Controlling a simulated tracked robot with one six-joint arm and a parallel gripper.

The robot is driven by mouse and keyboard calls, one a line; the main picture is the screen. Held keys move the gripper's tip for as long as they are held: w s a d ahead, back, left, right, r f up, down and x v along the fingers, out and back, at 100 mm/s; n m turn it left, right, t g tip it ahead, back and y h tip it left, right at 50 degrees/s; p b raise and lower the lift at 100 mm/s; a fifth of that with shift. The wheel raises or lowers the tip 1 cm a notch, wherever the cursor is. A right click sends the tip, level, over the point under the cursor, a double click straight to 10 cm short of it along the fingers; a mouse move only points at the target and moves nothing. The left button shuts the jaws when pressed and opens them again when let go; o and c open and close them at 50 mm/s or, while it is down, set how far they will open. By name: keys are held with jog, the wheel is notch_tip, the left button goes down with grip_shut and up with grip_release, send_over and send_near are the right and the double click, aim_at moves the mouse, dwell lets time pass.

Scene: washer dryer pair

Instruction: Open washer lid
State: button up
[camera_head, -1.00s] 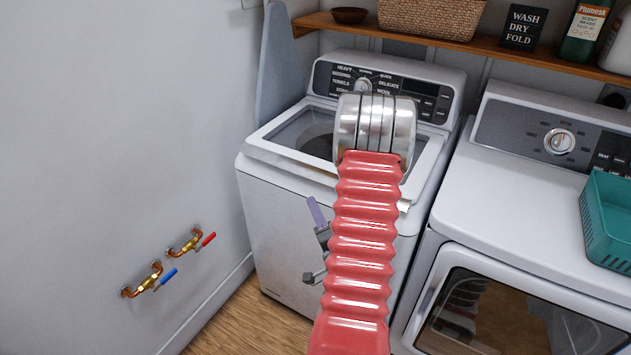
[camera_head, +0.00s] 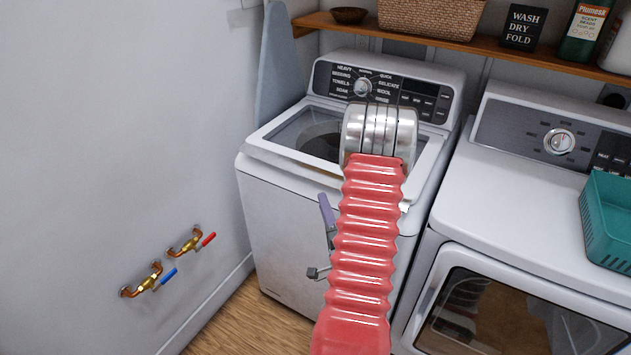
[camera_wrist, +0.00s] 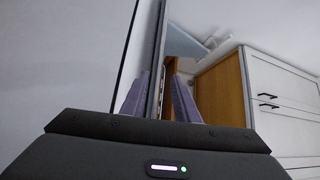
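The washer (camera_head: 290,215) stands at the left with its control panel at the back. Its lid (camera_head: 287,133), white-framed with a dark glass window, lies closed on top. My arm reaches over the washer's front right and hides part of the lid. My gripper (camera_head: 327,212) is low, in front of the washer's front face, below the lid's front edge; mostly my arm hides it. In the wrist view its two purple fingers (camera_wrist: 160,85) stand apart. A narrow dark edge shows between them; I cannot tell whether they touch it.
A dryer (camera_head: 535,195) stands close on the right, with a teal basket (camera_head: 608,220) on it. A wooden shelf (camera_head: 450,43) with a wicker basket (camera_head: 428,17) runs above. Water valves (camera_head: 165,268) stick out of the left wall. A wooden cabinet (camera_wrist: 222,88) shows in the wrist view.

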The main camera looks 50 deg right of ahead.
aim_at(315, 180)
jog(key=x, duration=1)
jog(key=shift+w+d+r, duration=0.1)
jog(key=shift+w+d, duration=0.1)
jog(key=shift+w, duration=0.05)
grip_shut()
dwell(0.3)
